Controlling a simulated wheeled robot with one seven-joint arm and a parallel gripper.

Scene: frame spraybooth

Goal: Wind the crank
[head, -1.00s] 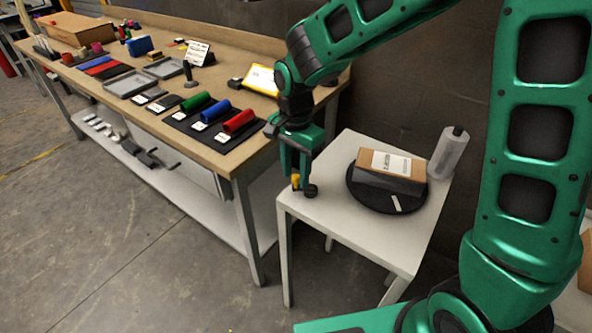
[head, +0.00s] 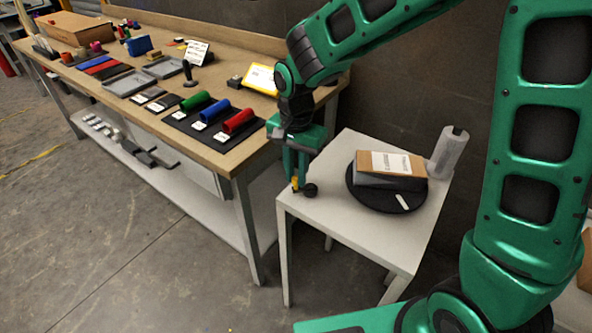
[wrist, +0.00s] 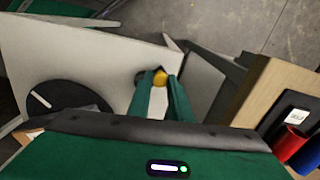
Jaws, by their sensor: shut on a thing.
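The crank has a yellow knob (head: 295,184) and a round black hub (head: 310,190) at the near left corner of a small white table. My gripper (head: 297,180) points down there, shut on the yellow knob. In the wrist view the knob (wrist: 160,77) sits between the tips of my green fingers (wrist: 159,85), and the dark hub is mostly hidden behind the left finger. A black turntable (head: 377,204) with a white stripe lies to the right on the same table. A brown and grey box (head: 390,170) with a white label rests on it.
A grey cylinder (head: 447,153) stands at the back right of the white table (head: 335,219). A long workbench (head: 213,158) with red, blue and green rolls is close on the left. A dark wall is behind. The floor in front is open.

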